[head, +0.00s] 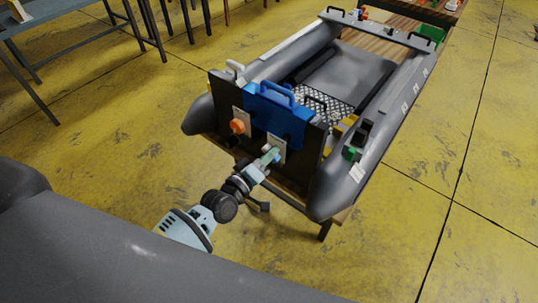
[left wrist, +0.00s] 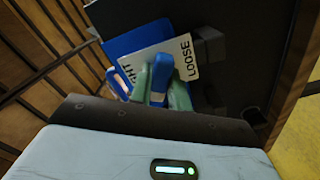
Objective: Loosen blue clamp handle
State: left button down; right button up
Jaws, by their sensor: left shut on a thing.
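The blue clamp handle (left wrist: 160,74) shows in the left wrist view between the green fingers of my left gripper (left wrist: 160,86). The gripper is shut on it. Behind it is a white plate (left wrist: 184,60) lettered "LOOSE" on the right, with "…HT" readable on the left. In the head view my left gripper (head: 271,157) is at the right-hand plate on the boat's dark transom (head: 226,98) and mostly hides the handle. A blue bracket (head: 270,112) with a carrying grip sits over the transom top. My right gripper is not in view.
An orange knob (head: 237,126) is on the left plate of the transom. The grey inflatable boat (head: 365,165) rests on a wooden stand, with a green fitting (head: 352,153) on its right tube. Tables (head: 75,38) stand at upper left. Yellow floor (head: 90,140) is open around the boat.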

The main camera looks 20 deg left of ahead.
pick_arm(q)
jog(key=n+b, duration=0.1)
jog(key=n, duration=0.6)
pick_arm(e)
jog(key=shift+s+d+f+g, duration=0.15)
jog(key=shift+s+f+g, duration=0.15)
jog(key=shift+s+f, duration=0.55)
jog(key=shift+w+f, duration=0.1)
pick_arm(q)
jog(key=n+b, duration=0.1)
jog(key=n, duration=0.6)
jog(key=shift+n, duration=0.3)
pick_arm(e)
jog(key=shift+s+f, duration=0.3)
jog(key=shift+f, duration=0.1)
